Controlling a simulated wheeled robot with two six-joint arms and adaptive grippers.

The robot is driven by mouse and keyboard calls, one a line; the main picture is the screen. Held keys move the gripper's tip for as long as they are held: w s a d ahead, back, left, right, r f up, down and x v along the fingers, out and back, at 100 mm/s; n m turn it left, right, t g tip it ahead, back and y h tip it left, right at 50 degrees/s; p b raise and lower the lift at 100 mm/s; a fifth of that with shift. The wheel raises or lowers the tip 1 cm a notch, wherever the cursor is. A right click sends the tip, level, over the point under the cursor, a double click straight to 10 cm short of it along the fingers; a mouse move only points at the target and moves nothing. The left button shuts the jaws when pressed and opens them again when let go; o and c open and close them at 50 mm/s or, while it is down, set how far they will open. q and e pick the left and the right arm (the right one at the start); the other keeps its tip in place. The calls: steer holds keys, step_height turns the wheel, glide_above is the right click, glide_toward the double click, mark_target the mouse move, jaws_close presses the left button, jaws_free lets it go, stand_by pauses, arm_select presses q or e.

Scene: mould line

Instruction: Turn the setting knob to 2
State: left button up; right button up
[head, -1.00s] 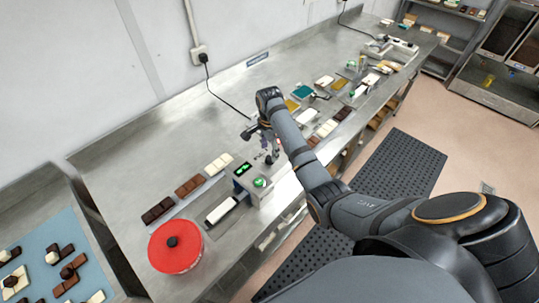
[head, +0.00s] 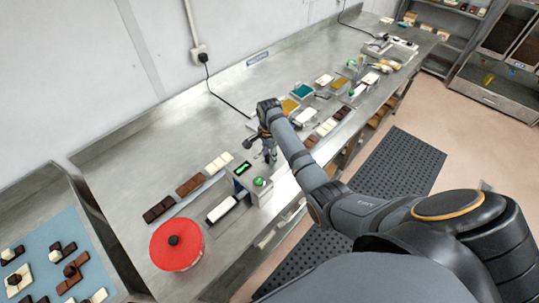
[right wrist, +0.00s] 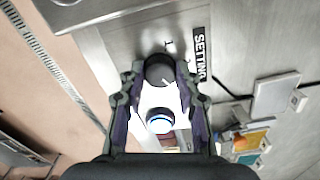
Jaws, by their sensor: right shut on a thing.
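The setting knob (right wrist: 158,68) is a dark round knob on a grey metal face in the right wrist view. A black label reading SETTING (right wrist: 201,54) is beside it, with a small mark like a 1 near the knob. My right gripper (right wrist: 160,76) has a fingertip on each side of the knob and is shut on it. In the head view my right gripper (head: 268,154) is at the back of the small grey machine (head: 252,185), which has a green display and a green button. The knob is hidden there. My left gripper is not in view.
Chocolate bars (head: 188,186) lie left of the machine, and a red round tub (head: 176,245) stands in front of it. Several trays and moulds (head: 303,91) lie farther along the steel bench. The bench's back left part (head: 170,130) is clear.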

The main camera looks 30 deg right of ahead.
steer(key=shift+n, duration=0.4)
steer(key=n, duration=1.1)
steer(key=shift+r, duration=0.1)
steer(key=shift+w, duration=0.1)
stand_by(0.5)
steer(key=o, duration=1.2)
steer(key=shift+c, duration=0.2)
step_height(320, 180, up, 7)
steer(key=shift+r, duration=0.2)
